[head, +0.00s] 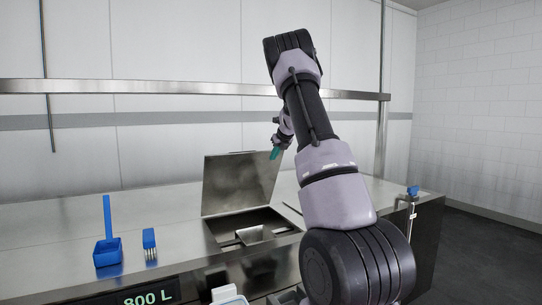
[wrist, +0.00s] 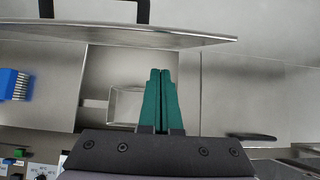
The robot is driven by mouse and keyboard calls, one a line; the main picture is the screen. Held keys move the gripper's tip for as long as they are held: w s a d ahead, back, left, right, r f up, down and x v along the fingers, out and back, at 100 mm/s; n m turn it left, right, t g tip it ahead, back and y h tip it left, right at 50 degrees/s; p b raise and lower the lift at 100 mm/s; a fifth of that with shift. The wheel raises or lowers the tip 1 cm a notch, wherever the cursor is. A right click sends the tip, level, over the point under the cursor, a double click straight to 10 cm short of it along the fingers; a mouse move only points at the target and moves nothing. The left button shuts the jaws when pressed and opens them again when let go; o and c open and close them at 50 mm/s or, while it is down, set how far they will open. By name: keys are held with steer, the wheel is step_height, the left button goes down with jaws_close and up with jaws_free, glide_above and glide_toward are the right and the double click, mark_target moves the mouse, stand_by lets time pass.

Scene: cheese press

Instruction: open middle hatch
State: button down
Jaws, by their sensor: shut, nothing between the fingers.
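The middle hatch (head: 240,184) is a grey metal lid that stands raised, tilted back from its opening (head: 215,229) in the steel top. In the wrist view the lid (wrist: 130,31) shows nearly edge-on along the top, with a dark handle (wrist: 95,12) on its far side. My gripper (head: 276,153) is by the lid's upper right edge in the head view; I cannot tell whether it touches. In the wrist view my gripper (wrist: 160,72) has its green fingers together and empty, over the opening. A metal piece (wrist: 123,104) shows inside the opening.
The steel top (head: 60,233) carries a blue scoop (head: 107,252) and a blue brush (head: 150,240) at the left. A steel rail (head: 180,88) runs above the back. A dark handle (wrist: 252,137) lies to the right. A blue-topped fitting (head: 413,191) is at the right end.

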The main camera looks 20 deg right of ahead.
step_height(320, 180, up, 9)
steer(key=s+a+r+n+y, duration=0.2)
steer(key=s+a+r+n, duration=0.4)
steer(key=s+a+n, duration=0.45)
steer(key=s+a+r+n, duration=0.1)
steer(key=s+a+n, duration=0.2)
steer(key=s, duration=0.4)
steer(key=s+a+r+n, duration=0.1)
steer(key=s+a+n, duration=0.1)
steer(key=s+a, duration=0.35)
steer(key=s+a+f+n, duration=0.2)
steer(key=s+n, duration=0.3)
steer(key=s, duration=0.3)
steer(key=s+a+f+n, duration=0.2)
steer(key=s+n, duration=0.3)
steer(key=s, duration=0.3)
steer(key=s+a+f+n+g, duration=0.1)
steer(key=s+a+f+n, duration=0.1)
steer(key=s+n, duration=0.4)
steer(key=s+a, duration=0.1)
steer(key=s, duration=0.1)
steer(key=shift+s+f, duration=0.3)
steer(key=shift+f, duration=0.05)
